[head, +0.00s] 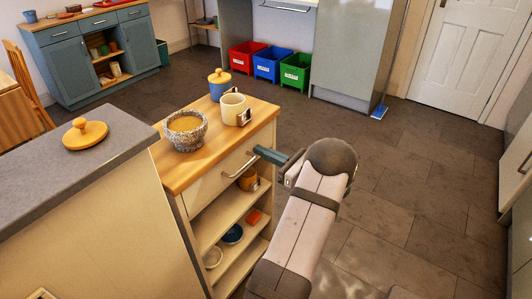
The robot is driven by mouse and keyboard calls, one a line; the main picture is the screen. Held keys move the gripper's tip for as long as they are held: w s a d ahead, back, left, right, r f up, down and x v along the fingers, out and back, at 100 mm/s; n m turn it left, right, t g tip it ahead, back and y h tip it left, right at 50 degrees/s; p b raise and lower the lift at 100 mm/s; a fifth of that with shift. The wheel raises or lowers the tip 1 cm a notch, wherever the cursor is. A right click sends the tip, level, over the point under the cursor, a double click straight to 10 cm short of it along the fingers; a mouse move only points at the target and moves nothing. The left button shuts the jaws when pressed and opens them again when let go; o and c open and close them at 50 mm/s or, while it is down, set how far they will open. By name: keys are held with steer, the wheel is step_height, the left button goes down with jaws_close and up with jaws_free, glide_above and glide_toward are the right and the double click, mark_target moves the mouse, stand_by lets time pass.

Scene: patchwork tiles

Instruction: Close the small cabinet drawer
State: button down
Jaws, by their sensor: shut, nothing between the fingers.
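The small cabinet (175,177) has a wooden top and open shelves below one drawer. The drawer (212,188) is at the top of the cabinet, with a metal bar handle (240,167) on its front. How far the drawer stands out from the cabinet is hard to tell from this angle. My gripper (262,151) is shut and empty, its fingertips close to the upper right end of the handle. I cannot tell whether it touches the handle or the drawer front.
On the cabinet top stand a speckled bowl (187,131), a cream mug (233,109) and a blue jar (219,85). A grey counter (40,165) with a wooden lid (85,134) is at left. Dark tiled floor (400,200) is free at right.

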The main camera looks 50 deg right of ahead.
steer(key=shift+w+r, duration=0.15)
steer(key=shift+r, duration=0.05)
steer(key=s, duration=1.4)
steer(key=shift+s+f, duration=0.15)
steer(key=shift+f, duration=0.05)
